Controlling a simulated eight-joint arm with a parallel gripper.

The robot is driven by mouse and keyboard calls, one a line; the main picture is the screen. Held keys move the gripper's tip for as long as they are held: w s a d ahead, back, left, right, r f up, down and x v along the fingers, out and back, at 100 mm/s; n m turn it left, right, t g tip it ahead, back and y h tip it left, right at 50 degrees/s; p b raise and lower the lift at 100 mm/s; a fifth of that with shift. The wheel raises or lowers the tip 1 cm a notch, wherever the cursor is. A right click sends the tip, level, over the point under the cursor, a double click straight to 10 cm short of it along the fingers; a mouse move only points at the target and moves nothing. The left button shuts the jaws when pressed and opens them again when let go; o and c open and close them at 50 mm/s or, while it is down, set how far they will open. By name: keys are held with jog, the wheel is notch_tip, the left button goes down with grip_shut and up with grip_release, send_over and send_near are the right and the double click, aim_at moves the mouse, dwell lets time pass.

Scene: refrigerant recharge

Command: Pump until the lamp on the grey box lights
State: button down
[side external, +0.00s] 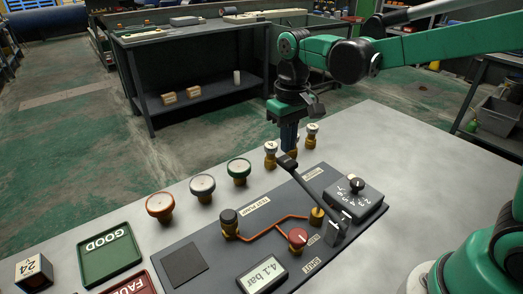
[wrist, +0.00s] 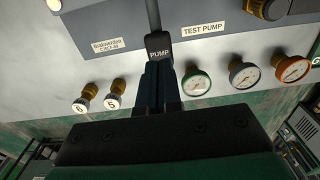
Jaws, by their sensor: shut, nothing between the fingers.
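The pump lever (side external: 312,195) slants up from the dark panel, and its black handle marked PUMP (wrist: 158,47) is at the fingertips in the wrist view. My gripper (side external: 289,150) is shut and empty, pointing down right behind the handle; its fingers also show in the wrist view (wrist: 158,72). I cannot tell whether they touch the handle. The grey box (side external: 359,201) with a numbered dial stands right of the lever. A pale round spot (wrist: 54,4) shows at the wrist view's top left edge; I cannot tell whether it is a lit lamp.
The display (side external: 262,274) reads 4.1 bar. A red knob (side external: 297,239) and a brass-and-black fitting (side external: 229,222) sit on the panel (side external: 205,245). Three gauges, one green-rimmed (side external: 238,170), and two small fittings line the bench's back edge. A green GOOD tray (side external: 109,254) lies left.

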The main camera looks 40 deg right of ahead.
jog(key=shift+r, duration=2.5)
jog(key=shift+s+d, duration=0.1)
jog(key=shift+s, duration=0.1)
jog(key=s+d+f+t, duration=0.2)
jog(key=s+f+t, duration=0.1)
jog(key=s+t, duration=0.4)
jog(key=shift+s+d+f, duration=0.15)
jog(key=shift+s+f, duration=0.15)
jog(key=shift+s, duration=0.05)
